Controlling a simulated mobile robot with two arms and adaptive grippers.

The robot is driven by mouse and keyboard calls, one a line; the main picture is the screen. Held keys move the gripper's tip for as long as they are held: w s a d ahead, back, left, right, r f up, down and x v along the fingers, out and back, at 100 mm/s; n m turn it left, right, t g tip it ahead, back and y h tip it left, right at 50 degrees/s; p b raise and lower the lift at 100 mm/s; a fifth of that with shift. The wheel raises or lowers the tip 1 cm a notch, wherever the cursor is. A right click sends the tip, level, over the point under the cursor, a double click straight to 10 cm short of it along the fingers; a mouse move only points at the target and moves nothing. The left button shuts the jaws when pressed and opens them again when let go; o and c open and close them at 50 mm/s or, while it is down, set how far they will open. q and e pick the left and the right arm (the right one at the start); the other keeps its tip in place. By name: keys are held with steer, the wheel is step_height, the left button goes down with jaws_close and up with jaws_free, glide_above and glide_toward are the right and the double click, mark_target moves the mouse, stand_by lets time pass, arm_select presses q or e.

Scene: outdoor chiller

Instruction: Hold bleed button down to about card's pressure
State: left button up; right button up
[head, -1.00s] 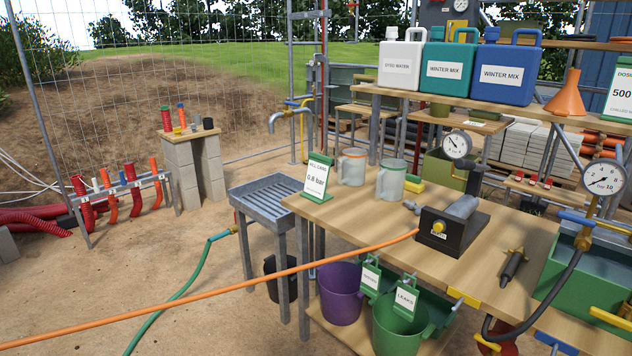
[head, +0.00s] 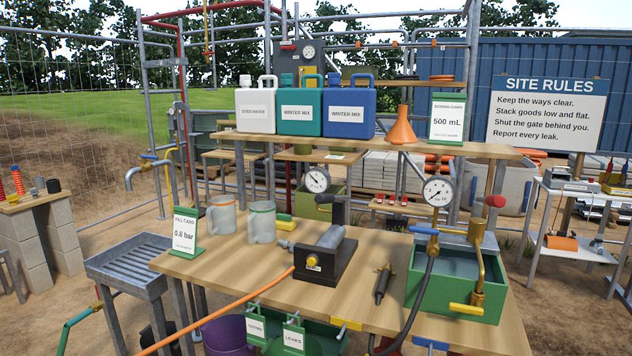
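The fill card (head: 187,232) stands in a green holder at the table's left end and reads 0.8 bar. The bleed button is the yellow knob (head: 312,263) on the front of a black pump block (head: 328,262) with a grey cylinder on top. An orange hose runs to this block from the lower left. A round white gauge (head: 316,180) stands behind the block; its needle points up and left, and its numbers are too small to read. Neither of my grippers shows in the head view.
Two jugs (head: 221,214) stand behind the card. A green water tank (head: 458,285) with valves, a black hose and a second gauge (head: 438,191) is at the right. A dark tool (head: 383,284) lies between. Buckets hang below the front edge. A drain tray (head: 128,264) is left.

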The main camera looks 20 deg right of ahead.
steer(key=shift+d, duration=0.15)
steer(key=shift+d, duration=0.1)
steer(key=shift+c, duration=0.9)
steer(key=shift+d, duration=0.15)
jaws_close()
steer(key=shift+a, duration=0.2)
